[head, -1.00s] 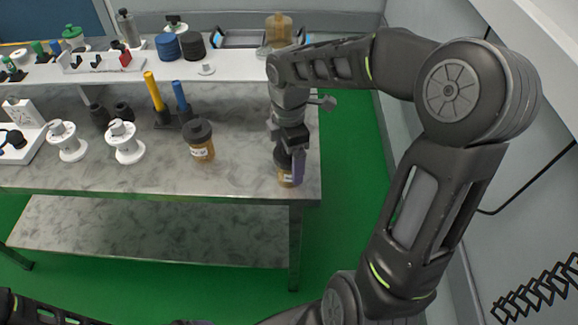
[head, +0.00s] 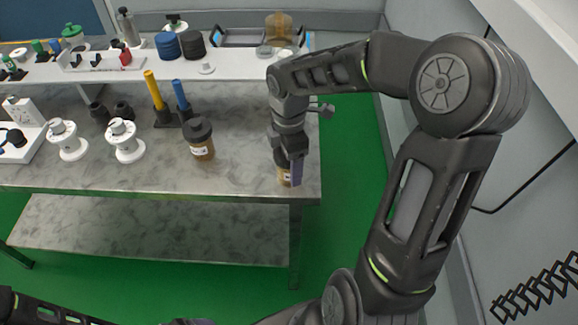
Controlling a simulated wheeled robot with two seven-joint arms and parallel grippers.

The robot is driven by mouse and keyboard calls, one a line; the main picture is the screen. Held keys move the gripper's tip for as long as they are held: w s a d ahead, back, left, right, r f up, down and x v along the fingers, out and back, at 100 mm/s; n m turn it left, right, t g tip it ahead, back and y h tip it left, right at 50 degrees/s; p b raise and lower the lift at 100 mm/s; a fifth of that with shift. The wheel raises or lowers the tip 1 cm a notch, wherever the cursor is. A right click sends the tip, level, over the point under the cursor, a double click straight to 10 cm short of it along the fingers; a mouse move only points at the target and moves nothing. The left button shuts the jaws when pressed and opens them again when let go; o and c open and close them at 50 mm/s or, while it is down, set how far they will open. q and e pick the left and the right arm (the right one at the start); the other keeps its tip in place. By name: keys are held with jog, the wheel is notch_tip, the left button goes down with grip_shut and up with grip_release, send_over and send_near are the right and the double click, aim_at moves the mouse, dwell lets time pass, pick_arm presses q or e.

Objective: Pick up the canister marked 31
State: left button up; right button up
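One canister (head: 201,141) is near the middle of the front area, upright and apart from my grippers. The numbers on both labels are too small to read.
White spools (head: 126,142) and dark cups stand left of the middle canister. A yellow post (head: 154,91) and a blue post (head: 180,96) stand behind it. A raised white shelf with bottles and jars runs along the back.

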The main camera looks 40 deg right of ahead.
jog(key=c, duration=1.2)
jog(key=shift+o, duration=0.2)
jog(key=shift+r, duration=0.1)
notch_tip(320, 180, up, 10)
jog(key=shift+f, duration=0.1)
